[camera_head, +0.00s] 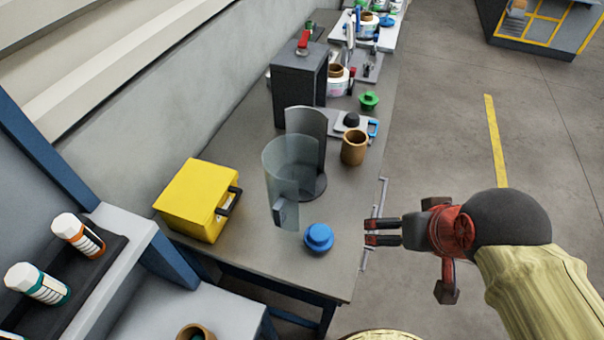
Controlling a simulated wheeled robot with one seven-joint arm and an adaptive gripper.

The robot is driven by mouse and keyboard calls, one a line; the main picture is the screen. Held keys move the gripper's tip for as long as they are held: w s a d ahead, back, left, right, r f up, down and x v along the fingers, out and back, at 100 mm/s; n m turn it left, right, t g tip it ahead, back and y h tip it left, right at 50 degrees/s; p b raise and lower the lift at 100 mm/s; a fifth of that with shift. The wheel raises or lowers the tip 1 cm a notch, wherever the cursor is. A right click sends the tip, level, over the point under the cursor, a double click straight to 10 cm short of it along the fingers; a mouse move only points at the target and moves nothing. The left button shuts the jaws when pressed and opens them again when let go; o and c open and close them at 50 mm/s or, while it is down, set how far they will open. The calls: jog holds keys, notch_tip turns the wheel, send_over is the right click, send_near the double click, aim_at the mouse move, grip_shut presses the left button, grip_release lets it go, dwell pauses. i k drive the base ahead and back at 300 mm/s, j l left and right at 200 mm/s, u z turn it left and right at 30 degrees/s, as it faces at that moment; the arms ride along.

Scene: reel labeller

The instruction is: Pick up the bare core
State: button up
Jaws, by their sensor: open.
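A bare brown core (354,148), a short hollow cardboard-like tube, stands upright on the grey table near its right edge. My gripper (368,232) is open and empty at the right of the table, with its fingers pointing left. It is below the core in the picture and clearly apart from it. Another brown ring-shaped piece (194,333) shows at the bottom edge, partly cut off, with something dark green inside it.
A clear curved guard (290,178) and a blue knobbed piece (318,238) stand left of my gripper. A yellow box (196,200) is farther left. Behind the core are a black-knobbed plate (351,121), a green piece (368,101) and a dark grey box (297,85). Open floor lies right.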

aim_at(355, 141)
jog(key=l, duration=0.5)
jog(key=i+l+u, duration=0.1)
jog(key=l, duration=0.35)
jog(key=i+l+u, duration=0.1)
jog(key=l, duration=0.35)
jog(key=i+l+u, duration=0.1)
jog(key=l, duration=0.35)
jog(key=i+u, duration=0.15)
jog(key=i, duration=0.3)
jog(key=i+l+u, duration=0.15)
jog(key=i, duration=0.3)
jog(key=i+j, duration=0.2)
jog(key=i+u, duration=0.05)
